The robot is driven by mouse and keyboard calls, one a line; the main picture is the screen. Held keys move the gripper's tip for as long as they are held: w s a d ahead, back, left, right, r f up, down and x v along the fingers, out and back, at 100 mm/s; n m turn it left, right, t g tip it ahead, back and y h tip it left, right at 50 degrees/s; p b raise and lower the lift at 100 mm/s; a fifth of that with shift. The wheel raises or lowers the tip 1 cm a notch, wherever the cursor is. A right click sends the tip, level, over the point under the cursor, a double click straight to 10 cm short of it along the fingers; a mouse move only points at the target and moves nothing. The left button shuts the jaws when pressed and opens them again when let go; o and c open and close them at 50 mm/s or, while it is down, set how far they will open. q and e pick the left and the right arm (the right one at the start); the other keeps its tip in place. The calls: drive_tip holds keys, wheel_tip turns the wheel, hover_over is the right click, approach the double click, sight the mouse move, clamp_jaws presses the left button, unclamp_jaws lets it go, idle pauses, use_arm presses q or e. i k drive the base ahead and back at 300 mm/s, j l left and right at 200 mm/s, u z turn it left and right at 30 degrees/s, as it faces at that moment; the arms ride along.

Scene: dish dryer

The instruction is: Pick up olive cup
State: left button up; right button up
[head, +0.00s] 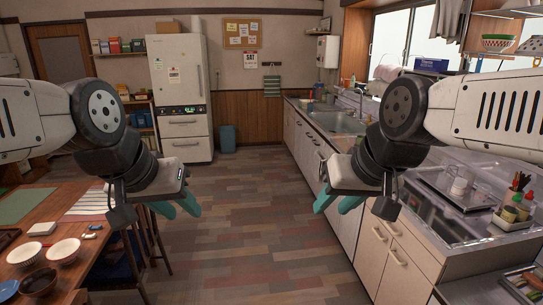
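I cannot make out an olive cup with certainty. A small olive-green container (509,213) stands among bottles on the right-hand counter, but it is too small to tell whether it is a cup. My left gripper (176,207) hangs at the left of the aisle, with its teal fingers apart and nothing between them. My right gripper (338,203) hangs by the counter front on the right, also with fingers apart and empty. Both are well away from the olive-green container.
A wooden table (95,254) at the left carries white bowls (65,249) and a green mat (27,203). A chair (140,255) stands beside it. The counter with the sink (338,121) runs along the right. A white fridge (181,95) stands at the back. The floor (250,220) between is clear.

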sight(361, 142)
drive_tip(key=i+j, duration=0.1)
drive_tip(key=i, duration=0.95)
drive_tip(key=i+j, duration=0.1)
drive_tip(key=i, duration=0.95)
drive_tip(key=i+l+z, duration=0.1)
drive_tip(key=i+z, duration=0.8)
drive_tip(key=i+j+z, duration=0.2)
drive_tip(key=i+z, duration=1)
drive_tip(key=i+j, duration=0.05)
